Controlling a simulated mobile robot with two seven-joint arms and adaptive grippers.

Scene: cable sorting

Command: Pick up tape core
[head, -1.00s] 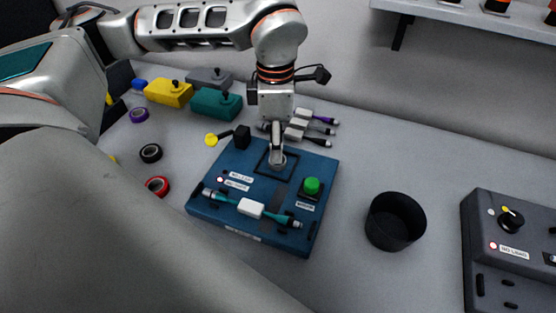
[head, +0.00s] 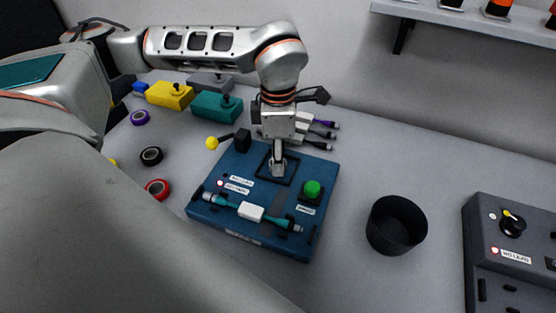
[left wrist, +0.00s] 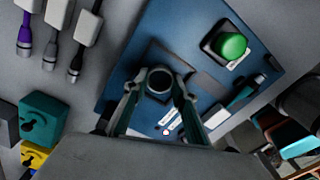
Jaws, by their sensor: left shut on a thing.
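The tape core, a small dark ring with a pale rim (left wrist: 160,80), shows in the left wrist view between my fingers. It is over the black square outline on the blue fixture board (left wrist: 128,60). My left gripper (left wrist: 157,87) is shut on the tape core, one finger on each side. In the head view my left gripper (head: 277,168) points down at the square outline on the blue board (head: 262,160); its fingers mostly hide the core there. I cannot tell whether the core touches the board. My right gripper is in neither view.
A black cup (head: 396,226) stands to the right. Tape rolls, including a red one (head: 157,188), lie left. Connectors lie behind the gripper.

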